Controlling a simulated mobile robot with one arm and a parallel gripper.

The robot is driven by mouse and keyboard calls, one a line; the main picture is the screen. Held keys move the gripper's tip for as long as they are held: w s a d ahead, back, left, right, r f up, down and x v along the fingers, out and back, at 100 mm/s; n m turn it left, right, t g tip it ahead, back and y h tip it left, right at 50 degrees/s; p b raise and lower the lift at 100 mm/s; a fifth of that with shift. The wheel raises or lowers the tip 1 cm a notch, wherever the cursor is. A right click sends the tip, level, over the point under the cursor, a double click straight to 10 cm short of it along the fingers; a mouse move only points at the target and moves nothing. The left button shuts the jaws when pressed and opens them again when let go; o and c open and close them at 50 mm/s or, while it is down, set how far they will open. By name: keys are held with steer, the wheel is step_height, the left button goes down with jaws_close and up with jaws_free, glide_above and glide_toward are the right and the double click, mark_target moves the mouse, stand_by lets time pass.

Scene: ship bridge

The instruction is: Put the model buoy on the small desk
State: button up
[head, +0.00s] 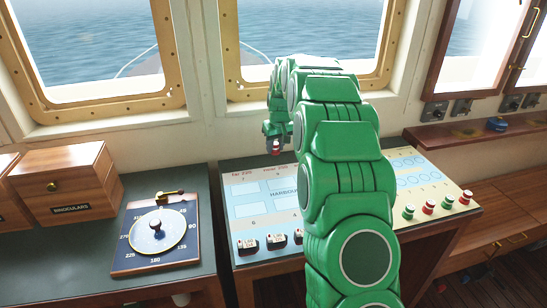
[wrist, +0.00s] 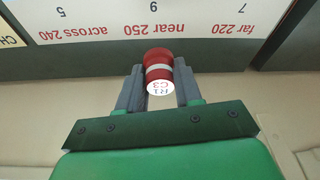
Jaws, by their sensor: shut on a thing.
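My gripper (head: 276,141) is at the end of my green arm, above the far edge of the chart-topped desk in the head view. It is shut on a model buoy (head: 276,149), red with a white band. In the wrist view the buoy (wrist: 159,68) sits between the two grey fingers of my gripper (wrist: 160,88), with a white label reading R1 C3. The desk with the printed HARBOUR sheet (head: 250,201) lies below. Which surface is the small desk, I cannot tell for certain.
More red and green buoys (head: 428,206) stand at the sheet's right edge. A compass-dial board (head: 156,238) and a binoculars box (head: 68,183) are on the left counter. A wooden shelf (head: 470,132) holds a blue object (head: 496,124).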

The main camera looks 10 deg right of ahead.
glide_above(272, 163)
steer(key=shift+s+d+f, duration=0.1)
steer(key=shift+s+f, duration=0.1)
steer(key=shift+f, duration=1.05)
steer(key=shift+s+d+f, duration=0.1)
steer(key=shift+s+f, duration=0.05)
steer(key=shift+f, duration=2.6)
steer(key=o, duration=1.1)
steer(key=shift+f, duration=0.1)
